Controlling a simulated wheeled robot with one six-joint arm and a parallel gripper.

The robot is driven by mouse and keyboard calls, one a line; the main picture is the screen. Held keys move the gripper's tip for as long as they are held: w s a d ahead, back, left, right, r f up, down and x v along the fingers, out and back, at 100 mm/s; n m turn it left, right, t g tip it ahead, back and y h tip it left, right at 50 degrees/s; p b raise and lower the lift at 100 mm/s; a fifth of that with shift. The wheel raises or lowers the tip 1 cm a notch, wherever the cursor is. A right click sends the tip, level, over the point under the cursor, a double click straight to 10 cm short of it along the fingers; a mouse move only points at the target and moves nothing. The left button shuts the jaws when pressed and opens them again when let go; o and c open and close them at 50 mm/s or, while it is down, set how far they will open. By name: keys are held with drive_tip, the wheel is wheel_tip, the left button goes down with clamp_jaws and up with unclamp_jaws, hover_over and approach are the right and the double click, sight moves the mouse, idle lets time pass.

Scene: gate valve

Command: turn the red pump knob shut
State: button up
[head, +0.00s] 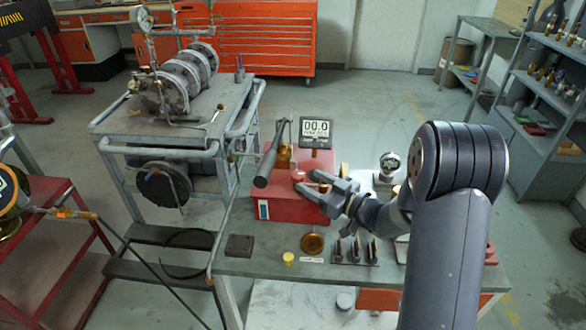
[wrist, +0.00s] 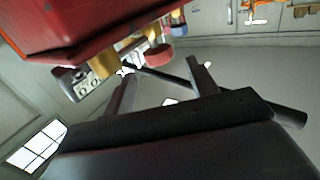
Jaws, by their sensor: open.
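The red pump (head: 280,208) stands on the grey workbench, with a digital gauge (head: 316,131) above it reading 00.0. The small red knob (head: 298,174) is on the pump's top, close to my gripper's tips. In the wrist view the red knob (wrist: 158,54) shows beside brass fittings (wrist: 131,43), just beyond the gap between my fingers. My gripper (head: 312,182) is open and reaches in from the right over the pump. I cannot tell whether a finger touches the knob.
The pump's dark lever handle (head: 268,165) slants up just left of the knob. A brass disc (head: 312,243) and a dark block (head: 239,245) lie on the front of the bench.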

sight(297, 176)
drive_tip(key=p+x, duration=0.1)
drive_tip(key=x, duration=0.6)
drive_tip(key=shift+w+a, duration=0.2)
drive_tip(key=shift+a, duration=0.05)
drive_tip(key=shift+c, duration=0.2)
drive_tip(key=c, duration=0.9)
